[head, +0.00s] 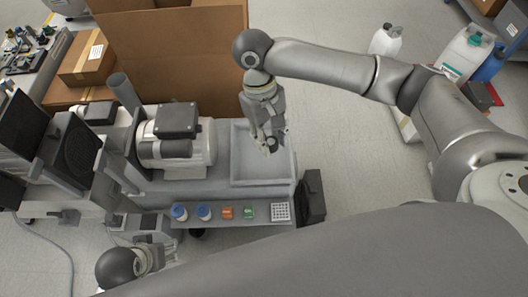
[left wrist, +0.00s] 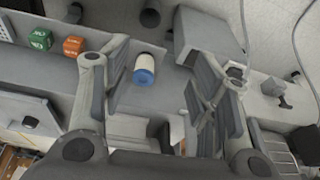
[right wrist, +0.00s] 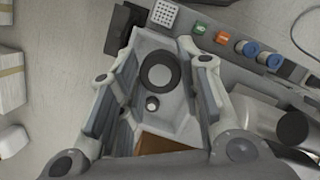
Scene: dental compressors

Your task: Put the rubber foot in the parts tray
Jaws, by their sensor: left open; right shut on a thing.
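My right gripper (head: 268,138) is over the grey parts tray (head: 264,178), pointing down. It is shut on a dark, round, ring-shaped thing, which looks like the rubber foot (right wrist: 160,72), between its fingers in the right wrist view. A smaller dark-rimmed round thing (right wrist: 152,103) shows just below it there; I cannot tell whether it is held or lies in the tray. The tray's light floor shows behind both. My left gripper (head: 158,248) is open and empty at the lower left, near the bench's front edge.
A motor-like compressor (head: 177,140) stands left of the tray. A black box (head: 312,195) hangs at the right end.

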